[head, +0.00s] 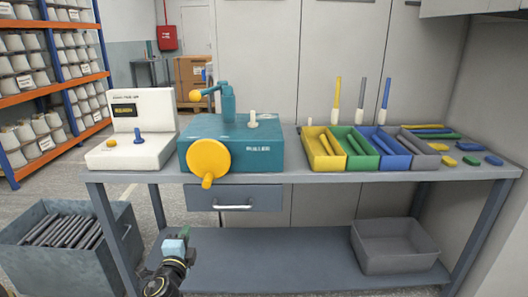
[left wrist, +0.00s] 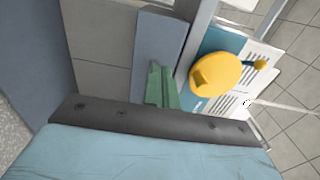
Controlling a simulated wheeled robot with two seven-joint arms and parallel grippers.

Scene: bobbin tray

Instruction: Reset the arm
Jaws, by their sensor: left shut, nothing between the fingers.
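My left gripper (head: 182,236) shows low in the head view, in front of the bench and below its top. Its fingers are together with nothing between them. In the left wrist view the green fingers (left wrist: 160,82) are closed and point toward the grey bench parts. They look apart from the teal winding machine (head: 262,148) and its yellow handwheel (head: 209,160). The handwheel also shows in the left wrist view (left wrist: 217,75). My right gripper is not in view.
The grey bench (head: 330,176) carries a white device (head: 128,158) and coloured trays (head: 322,165) holding bobbins. A drawer (head: 235,198) hangs underneath. A grey bin (head: 395,262) stands on the lower shelf. A dark crate (head: 50,270) stands at left.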

